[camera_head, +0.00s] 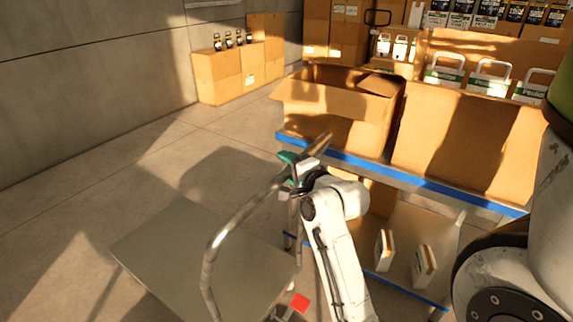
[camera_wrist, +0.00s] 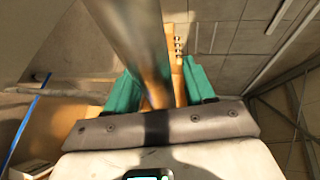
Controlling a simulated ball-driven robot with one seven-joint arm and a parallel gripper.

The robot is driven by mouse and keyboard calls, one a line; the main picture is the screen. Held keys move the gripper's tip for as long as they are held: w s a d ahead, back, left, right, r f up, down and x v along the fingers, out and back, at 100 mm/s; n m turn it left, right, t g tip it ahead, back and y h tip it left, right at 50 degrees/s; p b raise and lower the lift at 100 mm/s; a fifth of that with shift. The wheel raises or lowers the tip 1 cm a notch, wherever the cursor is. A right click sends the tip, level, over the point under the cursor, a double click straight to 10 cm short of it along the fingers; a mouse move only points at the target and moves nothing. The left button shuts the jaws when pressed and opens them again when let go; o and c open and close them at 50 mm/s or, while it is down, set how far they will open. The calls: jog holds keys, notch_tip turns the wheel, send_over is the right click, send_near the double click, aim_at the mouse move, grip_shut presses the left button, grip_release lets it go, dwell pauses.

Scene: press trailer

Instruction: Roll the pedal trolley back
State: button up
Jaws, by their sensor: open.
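The pedal trolley has a flat grey platform (camera_head: 180,250) at the lower left of the head view, with a bent metal handle (camera_head: 222,233) rising over it. A red pedal (camera_head: 300,303) shows at its near right edge. My gripper (camera_head: 290,166) is at the upper part of the handle, its jaws open. In the wrist view the handle (camera_wrist: 138,40) runs between the two green fingers of my gripper (camera_wrist: 161,86), with the fingers on either side of it. Whether they touch the tube I cannot tell. My arm hides part of the handle's near side.
A blue-edged shelf cart (camera_head: 440,186) with open cardboard boxes (camera_head: 335,103) stands close on the right. Boxes with bottles (camera_head: 220,75) stand by the back wall. The floor (camera_head: 100,170) left of and behind the trolley is clear.

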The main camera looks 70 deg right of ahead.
jog(key=shift+w+d+f, duration=0.1)
jog(key=shift+w+d, duration=0.1)
jog(key=shift+w, duration=0.15)
grip_shut()
dwell(0.3)
dwell(0.4)
